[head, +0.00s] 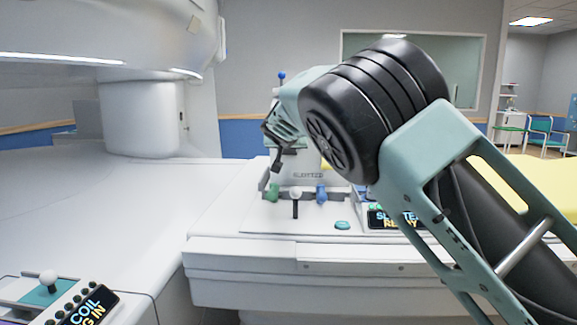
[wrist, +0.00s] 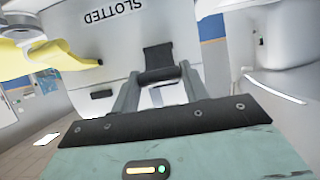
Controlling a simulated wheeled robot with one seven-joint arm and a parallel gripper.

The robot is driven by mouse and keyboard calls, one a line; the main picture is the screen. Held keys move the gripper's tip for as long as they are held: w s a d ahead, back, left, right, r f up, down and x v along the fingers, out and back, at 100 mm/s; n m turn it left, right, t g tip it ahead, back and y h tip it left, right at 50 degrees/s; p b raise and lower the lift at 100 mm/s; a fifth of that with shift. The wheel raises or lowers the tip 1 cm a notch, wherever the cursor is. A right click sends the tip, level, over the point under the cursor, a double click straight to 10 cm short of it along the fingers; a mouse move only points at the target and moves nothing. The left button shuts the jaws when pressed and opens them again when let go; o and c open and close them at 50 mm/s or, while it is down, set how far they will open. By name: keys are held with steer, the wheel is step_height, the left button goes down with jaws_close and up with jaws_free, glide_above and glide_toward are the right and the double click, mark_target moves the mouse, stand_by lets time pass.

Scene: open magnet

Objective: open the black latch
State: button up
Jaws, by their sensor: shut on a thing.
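The black latch (wrist: 158,57) stands out from a white panel marked "SLOTTED" in the wrist view. My gripper (wrist: 160,74) has its two grey fingers on either side of the latch's lower bar and is shut on it. In the head view, my gripper (head: 279,146) is at the upper left of the white slotted unit (head: 308,175). A dark piece there, seemingly the latch (head: 277,160), shows just below the fingers. My arm hides the unit's right side.
A display (head: 382,219) is partly behind my arm. The large white magnet (head: 110,45) overhangs the left.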

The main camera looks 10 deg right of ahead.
mark_target(289, 151)
steer(key=f+t+b, duration=0.1)
steer(key=t+b, duration=0.1)
steer(key=b, duration=0.8)
steer(key=s+f+t+h+b, duration=0.1)
steer(key=f+t+b, duration=0.1)
steer(key=b, duration=0.9)
steer(key=shift+a+f, duration=0.15)
steer(key=shift+f, duration=0.15)
steer(key=shift+b, duration=0.75)
steer(key=t+b, duration=0.1)
steer(key=b, duration=0.2)
steer(key=shift+h, duration=0.3)
steer(key=o, duration=1.4)
steer(key=shift+c, duration=0.2)
steer(key=shift+s, duration=0.15)
